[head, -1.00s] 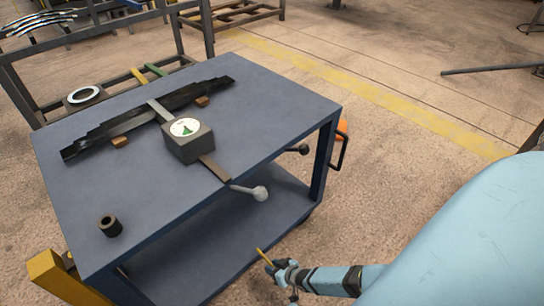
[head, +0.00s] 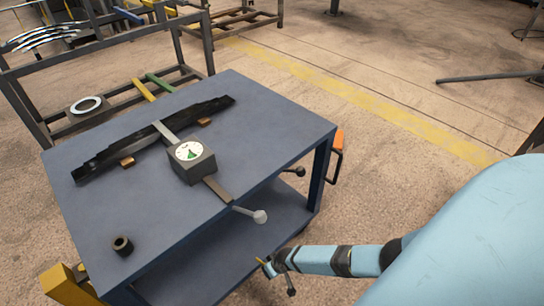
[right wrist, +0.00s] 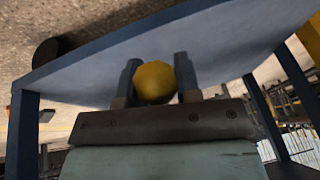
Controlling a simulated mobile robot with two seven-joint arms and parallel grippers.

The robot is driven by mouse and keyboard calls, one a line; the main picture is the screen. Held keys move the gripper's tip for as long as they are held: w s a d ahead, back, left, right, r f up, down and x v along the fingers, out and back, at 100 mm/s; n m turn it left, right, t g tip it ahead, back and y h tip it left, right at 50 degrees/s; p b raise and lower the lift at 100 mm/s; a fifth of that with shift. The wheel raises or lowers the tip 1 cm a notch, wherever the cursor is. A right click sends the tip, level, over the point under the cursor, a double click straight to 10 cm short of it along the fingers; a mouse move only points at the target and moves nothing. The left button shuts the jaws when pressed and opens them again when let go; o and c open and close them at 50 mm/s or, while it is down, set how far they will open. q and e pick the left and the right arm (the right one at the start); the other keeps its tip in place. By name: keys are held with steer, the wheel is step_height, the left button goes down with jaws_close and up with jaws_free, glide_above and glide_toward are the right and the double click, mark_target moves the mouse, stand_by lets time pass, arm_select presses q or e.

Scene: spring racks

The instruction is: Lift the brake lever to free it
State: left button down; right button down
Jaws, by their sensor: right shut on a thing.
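My right gripper (head: 268,268) is low beside the near right side of the blue cart (head: 140,230), below the level of its top. In the right wrist view the two dark fingers (right wrist: 157,85) are closed on either side of a round yellow knob (right wrist: 154,82). I take this knob to be the end of the brake lever; its rod is hidden behind it. In the head view only a small yellow sliver (head: 262,262) shows at the gripper. My left gripper is not in view.
On the cart are a gauge box (head: 192,165), a long black spring pack (head: 110,160) and a dark ring (head: 122,245). A grey ball-ended lever (head: 260,216), a dark knob (head: 298,171) and an orange handle (head: 337,139) stick out at its right. Metal racks stand behind.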

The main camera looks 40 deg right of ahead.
steer(key=shift+w+r, duration=0.25)
steer(key=shift+r, duration=0.15)
steer(key=shift+w, duration=0.1)
steer(key=c, duration=0.8)
jaws_free()
steer(key=shift+r, duration=0.1)
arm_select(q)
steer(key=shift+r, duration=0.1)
arm_select(e)
steer(key=shift+r, duration=0.1)
steer(key=p+v, duration=0.3)
steer(key=v, duration=0.1)
steer(key=shift+r, duration=0.15)
arm_select(q)
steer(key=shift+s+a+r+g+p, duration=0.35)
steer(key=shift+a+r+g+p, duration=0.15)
steer(key=shift+p, duration=1.35)
arm_select(e)
steer(key=shift+v, duration=4.65)
